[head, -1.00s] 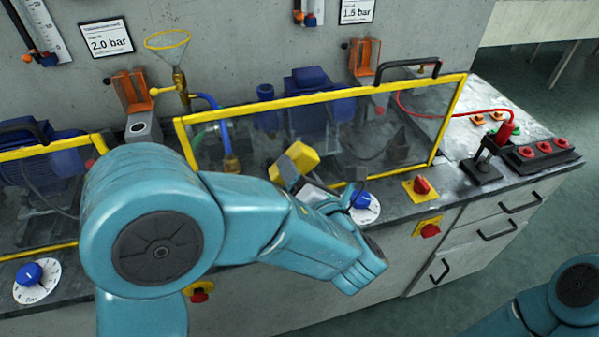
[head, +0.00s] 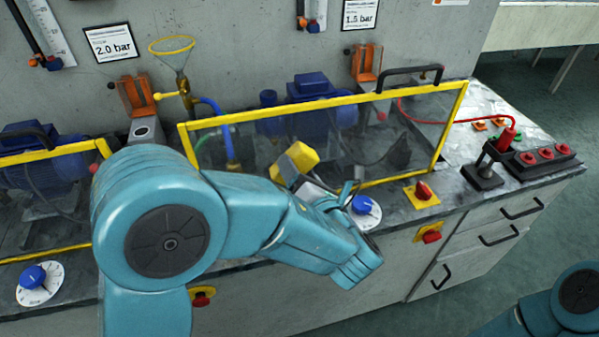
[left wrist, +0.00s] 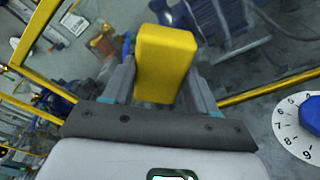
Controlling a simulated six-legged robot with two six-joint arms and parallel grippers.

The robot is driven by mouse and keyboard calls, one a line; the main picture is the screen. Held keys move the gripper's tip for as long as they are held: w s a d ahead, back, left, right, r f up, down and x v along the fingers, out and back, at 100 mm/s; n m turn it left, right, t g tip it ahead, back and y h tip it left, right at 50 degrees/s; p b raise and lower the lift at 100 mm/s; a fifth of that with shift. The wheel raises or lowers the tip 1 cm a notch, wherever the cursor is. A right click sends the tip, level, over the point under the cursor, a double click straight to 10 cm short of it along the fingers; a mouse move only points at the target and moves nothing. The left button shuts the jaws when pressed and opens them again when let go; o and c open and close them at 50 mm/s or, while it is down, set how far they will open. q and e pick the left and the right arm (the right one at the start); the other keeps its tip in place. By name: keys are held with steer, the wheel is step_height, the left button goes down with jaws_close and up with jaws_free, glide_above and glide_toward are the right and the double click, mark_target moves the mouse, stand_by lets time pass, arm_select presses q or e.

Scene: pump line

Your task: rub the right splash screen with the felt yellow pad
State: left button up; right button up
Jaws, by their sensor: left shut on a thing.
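The right splash screen (head: 395,130) is a clear pane in a yellow frame with a black handle on top, standing in front of a blue pump. The yellow pad (head: 301,157) is a block in front of the pane's lower middle. My left gripper (head: 290,170) is shut on the pad; the left wrist view shows the pad (left wrist: 166,62) between both fingers (left wrist: 160,85). Whether the pad touches the pane cannot be told. My left arm hides part of the lower frame. In the head view the right arm shows only at the bottom right corner; its gripper is out of view.
A left screen (head: 55,150) in a yellow frame stands at the far left. A blue dial knob (head: 362,204), a red switch (head: 423,190) and a black stand (head: 484,171) line the bench front. A red cable runs along the right. An orange bracket (head: 137,97) and funnel (head: 171,46) stand behind.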

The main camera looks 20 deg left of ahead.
arm_select(q)
steer(key=shift+w+d+p, duration=0.3)
steer(key=shift+d, duration=0.2)
steer(key=shift+w+d+r+p, duration=0.1)
steer(key=shift+w+d+p, duration=0.55)
steer(key=shift+d, duration=0.4)
steer(key=shift+w+d+p, duration=0.4)
steer(key=shift+w+d, duration=0.35)
steer(key=shift+d, duration=0.3)
steer(key=shift+w+d+p, duration=0.5)
steer(key=shift+w+d, duration=0.15)
steer(key=shift+d, duration=0.35)
steer(key=shift+w+d+p, duration=0.5)
steer(key=shift+w+d, duration=0.15)
steer(key=shift+d, duration=0.35)
